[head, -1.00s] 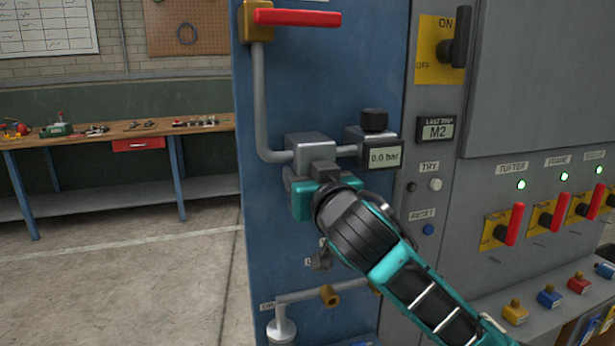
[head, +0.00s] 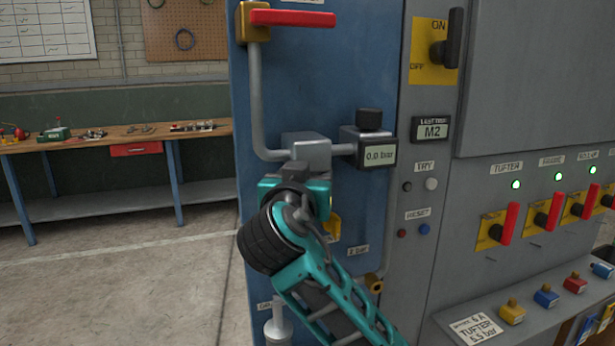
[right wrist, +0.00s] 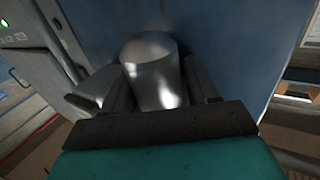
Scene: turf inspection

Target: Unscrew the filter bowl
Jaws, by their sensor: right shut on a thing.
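The filter's grey head block (head: 306,150) sits in the pipe line on the blue panel. My right gripper (head: 294,174) is just under this block, its teal body and dark wrist covering the bowl in the head view. In the right wrist view the shiny metal filter bowl (right wrist: 152,72) stands between the two dark fingers of my right gripper (right wrist: 158,84), which is shut on it. Whether the bowl's thread has turned cannot be seen. My left gripper is out of view.
A red lever (head: 292,18) lies level above. The gauge (head: 378,154) right of the filter reads 0.0 bar. A pipe with a brass fitting (head: 374,283) is below my arm. Switches with red handles (head: 509,223) are at right; a workbench (head: 110,138) is at left.

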